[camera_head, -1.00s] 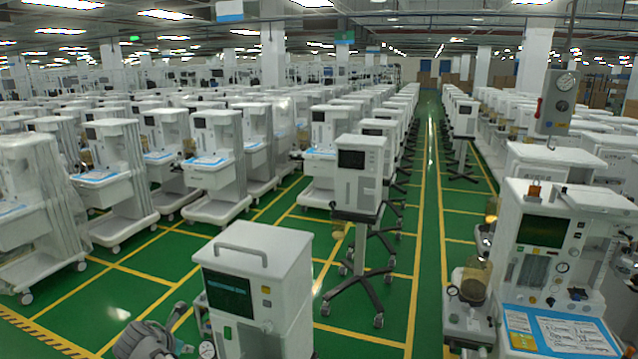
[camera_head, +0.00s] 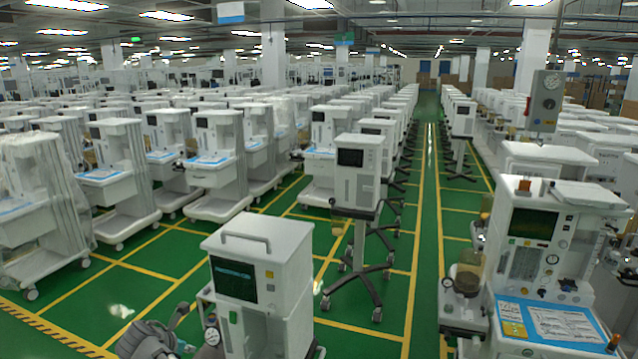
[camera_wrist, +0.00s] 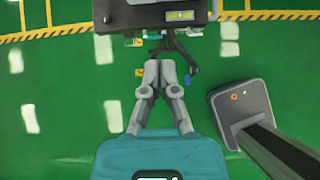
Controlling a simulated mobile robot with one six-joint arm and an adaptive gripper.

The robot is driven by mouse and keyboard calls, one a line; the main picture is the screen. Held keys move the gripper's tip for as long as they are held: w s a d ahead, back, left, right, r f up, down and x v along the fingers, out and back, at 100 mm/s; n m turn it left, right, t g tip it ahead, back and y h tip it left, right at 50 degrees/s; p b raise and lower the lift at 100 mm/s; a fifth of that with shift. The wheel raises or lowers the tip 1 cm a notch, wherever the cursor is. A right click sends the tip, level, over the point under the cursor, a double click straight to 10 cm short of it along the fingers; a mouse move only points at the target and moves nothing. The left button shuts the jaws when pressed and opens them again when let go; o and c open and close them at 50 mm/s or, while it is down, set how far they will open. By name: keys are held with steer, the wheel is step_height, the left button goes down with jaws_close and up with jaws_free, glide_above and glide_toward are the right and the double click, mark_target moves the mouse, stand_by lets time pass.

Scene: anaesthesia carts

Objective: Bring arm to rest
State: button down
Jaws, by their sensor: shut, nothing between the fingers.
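My gripper (camera_wrist: 159,64) shows in the wrist view with its two grey fingers together and nothing between them. It points toward a dark machine (camera_wrist: 165,18) at the top of that view, apart from it as far as I can tell. In the head view, a grey part of my arm shows at the bottom left, beside the near white cart (camera_head: 291,262); the fingertips are not clear there. The near cart has a dark screen and a top handle.
A white anaesthesia cart (camera_head: 588,224) with a blue-edged tray stands close at the right. A slim cart on a wheeled stand (camera_head: 357,178) is behind the near cart. Rows of carts fill the hall. A green aisle (camera_head: 428,215) with yellow lines runs clear up the middle.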

steer(key=w+d+f+m+g+b, duration=0.1)
steer(key=d+f+m+g+b, duration=0.25)
steer(key=d, duration=0.55)
steer(key=w+d+f+m+b, duration=0.1)
steer(key=d+f+m+b, duration=0.2)
steer(key=d+f+m, duration=0.5)
steer(key=w+d+f+m+g+b, duration=0.1)
steer(key=d+m+b, duration=0.25)
steer(key=d, duration=0.75)
steer(key=s+d+f+m+g+y+b, duration=0.1)
steer(key=s+d+f+m+b, duration=0.2)
steer(key=d+m, duration=0.2)
steer(key=s+d+f+m+g+b, duration=0.1)
steer(key=s+d+f+m+b, duration=0.2)
steer(key=d+m, duration=0.3)
steer(key=s+d+f+m+g+y+b, duration=0.1)
steer(key=s+d+f+m+b, duration=0.2)
steer(key=d, duration=0.8)
step_height(320, 180, down, 2)
steer(key=s+m, duration=0.1)
steer(key=m, duration=0.2)
steer(key=shift+d+y, duration=0.15)
steer(key=shift+y, duration=0.15)
steer(key=shift+f, duration=0.1)
